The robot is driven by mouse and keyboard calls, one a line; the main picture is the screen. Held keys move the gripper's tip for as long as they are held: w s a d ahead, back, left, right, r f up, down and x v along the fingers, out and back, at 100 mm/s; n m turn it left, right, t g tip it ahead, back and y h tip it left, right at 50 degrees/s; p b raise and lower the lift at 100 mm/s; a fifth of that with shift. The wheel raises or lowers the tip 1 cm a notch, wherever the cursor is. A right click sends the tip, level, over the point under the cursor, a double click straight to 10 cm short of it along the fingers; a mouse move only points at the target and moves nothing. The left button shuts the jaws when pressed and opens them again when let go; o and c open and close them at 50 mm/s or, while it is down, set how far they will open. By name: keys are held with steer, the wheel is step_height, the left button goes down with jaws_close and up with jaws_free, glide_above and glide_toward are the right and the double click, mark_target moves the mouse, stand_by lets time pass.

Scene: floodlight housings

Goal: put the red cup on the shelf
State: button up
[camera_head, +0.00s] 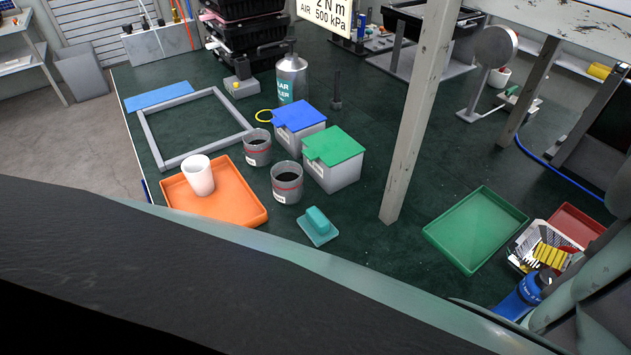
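No plainly red cup shows. A white cup (198,176) stands upright on an orange tray (240,207) at the left of the dark green table. Two grey containers with red bands, one farther (257,150) and one nearer (286,186), stand just right of the tray. A pale shelf unit (16,66) shows partly at the top left edge, beyond the table. My gripper is not in view; large dark and grey-green parts, apparently of my own body, cover the bottom and lower right.
Boxes with blue (298,114) and green (335,146) lids stand mid-table. A teal block tool (317,226) lies in front. A pale post (418,120) rises right of centre. A green tray (478,229), a white basket (522,262) and a blue bottle (520,300) are right.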

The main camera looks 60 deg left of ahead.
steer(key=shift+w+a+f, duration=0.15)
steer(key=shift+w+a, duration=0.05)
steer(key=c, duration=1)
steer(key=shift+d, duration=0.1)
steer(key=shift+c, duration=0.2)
